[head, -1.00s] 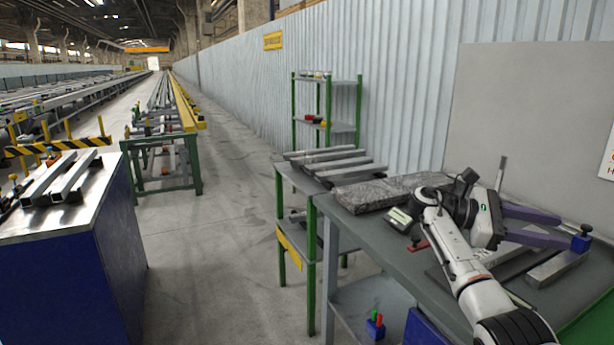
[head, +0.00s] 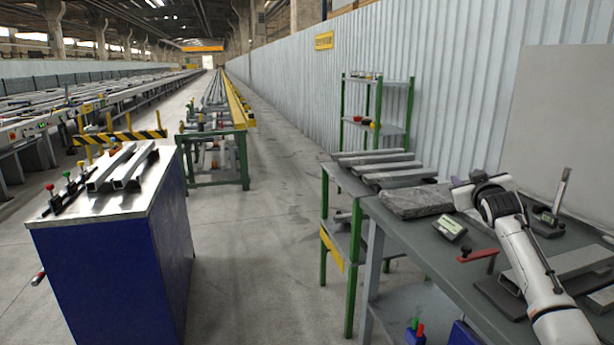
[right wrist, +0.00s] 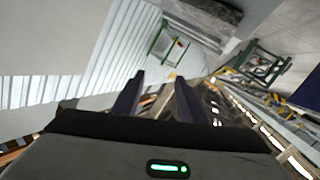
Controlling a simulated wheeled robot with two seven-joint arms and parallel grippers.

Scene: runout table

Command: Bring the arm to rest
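My right arm (head: 530,265) reaches in from the lower right over the grey workbench (head: 425,250), with its wrist raised above the bench top. My left arm and gripper are in neither view.
On the workbench lie a stone slab (head: 415,202), a small gauge box (head: 450,228), a red-ended tool (head: 478,255) and metal profiles (head: 565,268). A blue cabinet (head: 115,270) with bars on top stands left. Open floor (head: 265,240) lies between.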

